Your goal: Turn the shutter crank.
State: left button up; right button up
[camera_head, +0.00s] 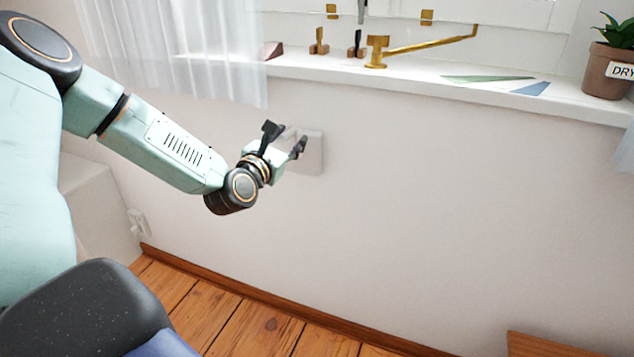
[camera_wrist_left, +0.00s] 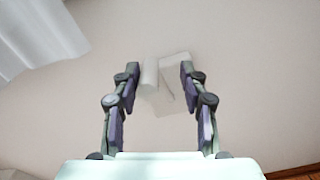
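A pale box (camera_head: 314,156) is fixed to the wall below the window sill. In the left wrist view the box (camera_wrist_left: 178,68) carries a pale upright cylinder (camera_wrist_left: 149,73), which looks like the crank's knob; the crank arm is hard to make out against the box. My left gripper (camera_head: 285,138) is open and points at the box, covering part of it in the head view. In the wrist view its two fingers stand either side of the cylinder, nearer it on the left. I cannot tell the remaining depth or any contact. My right gripper is not in view.
The white sill (camera_head: 430,86) runs above, with a long brass handle (camera_head: 430,44), small latches and a potted plant (camera_head: 608,68). A sheer curtain (camera_head: 180,50) hangs at upper left. A wooden surface (camera_head: 545,346) is at lower right. The wall right of the box is clear.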

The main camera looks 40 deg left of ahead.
pick_arm(q)
jog(key=w+d+f+m+p, duration=0.2)
jog(key=d+f+m, duration=0.5)
jog(key=m, duration=1)
jog(key=shift+f+p, duration=0.45)
jog(key=shift+f, duration=0.3)
jog(key=shift+d, duration=0.1)
jog(key=p+v, duration=0.2)
jog(key=v, duration=0.7)
dwell(0.4)
